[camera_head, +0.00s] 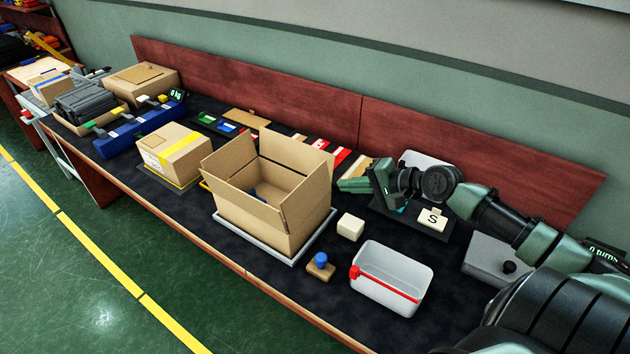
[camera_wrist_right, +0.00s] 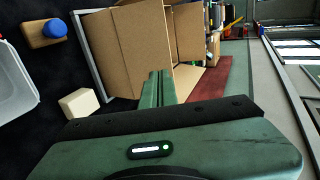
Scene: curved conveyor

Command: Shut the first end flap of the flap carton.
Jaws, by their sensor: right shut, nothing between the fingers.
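The flap carton (camera_head: 262,209) stands open-topped on a pale tray on the dark bench mat in the head view, with its flaps raised around the opening. One end flap (camera_head: 309,194) stands up on the carton's right side, nearest my right gripper. My right gripper (camera_head: 346,186) is shut and empty, just to the right of the carton at about rim height. In the right wrist view the closed fingers (camera_wrist_right: 157,90) point toward the carton (camera_wrist_right: 120,55); I cannot tell whether they touch a flap. A small blue item lies inside the carton. My left gripper is not in view.
A cream block (camera_head: 350,226), a blue-knobbed stamp (camera_head: 320,265) and a clear bin with a red strip (camera_head: 392,278) stand right and front of the carton. A taped box (camera_head: 174,155) stands to its left. A reddish backboard (camera_head: 420,140) runs behind.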

